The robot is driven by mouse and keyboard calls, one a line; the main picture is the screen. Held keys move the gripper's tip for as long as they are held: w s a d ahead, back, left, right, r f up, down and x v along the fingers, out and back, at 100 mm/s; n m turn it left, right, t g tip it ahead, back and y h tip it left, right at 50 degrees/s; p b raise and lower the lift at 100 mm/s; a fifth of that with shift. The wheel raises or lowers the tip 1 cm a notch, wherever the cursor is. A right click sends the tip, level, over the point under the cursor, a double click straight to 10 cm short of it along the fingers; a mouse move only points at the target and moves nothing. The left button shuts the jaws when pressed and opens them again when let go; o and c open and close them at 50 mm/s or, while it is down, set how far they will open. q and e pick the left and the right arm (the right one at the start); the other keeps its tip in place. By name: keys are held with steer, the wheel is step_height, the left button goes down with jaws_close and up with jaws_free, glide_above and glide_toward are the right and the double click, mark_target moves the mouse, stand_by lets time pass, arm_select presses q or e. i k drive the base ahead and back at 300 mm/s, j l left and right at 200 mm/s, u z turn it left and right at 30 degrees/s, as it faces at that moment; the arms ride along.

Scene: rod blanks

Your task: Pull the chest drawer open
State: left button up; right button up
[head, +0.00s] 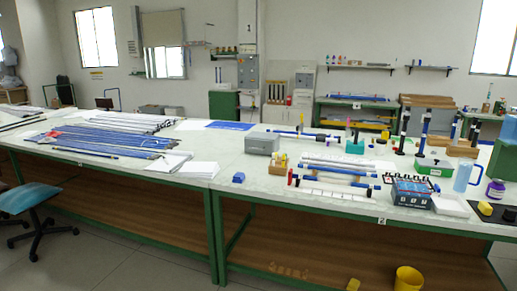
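No chest with a clearly open drawer shows in the head view. Along the back wall stand a low green cabinet (223,106) and a pale cabinet (303,106); they are too small and far to tell whether either has drawers. A small grey box (262,143) sits on the white worktable (226,152); no drawer front can be made out on it. Neither of my grippers is in view.
Blue rods (110,139) lie at the table's left. Rod fixtures (335,178), a blue box (411,192), a light-blue jug (462,177) and a green-based case (434,167) crowd the right. A blue stool (30,197) stands front left; a yellow bucket (408,279) is below.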

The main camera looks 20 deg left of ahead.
mark_target(253, 145)
steer(key=i+j+z, duration=0.1)
steer(key=i+j, duration=0.25)
steer(key=i+j+z, duration=0.1)
steer(key=i+j, duration=0.2)
steer(key=j, duration=0.15)
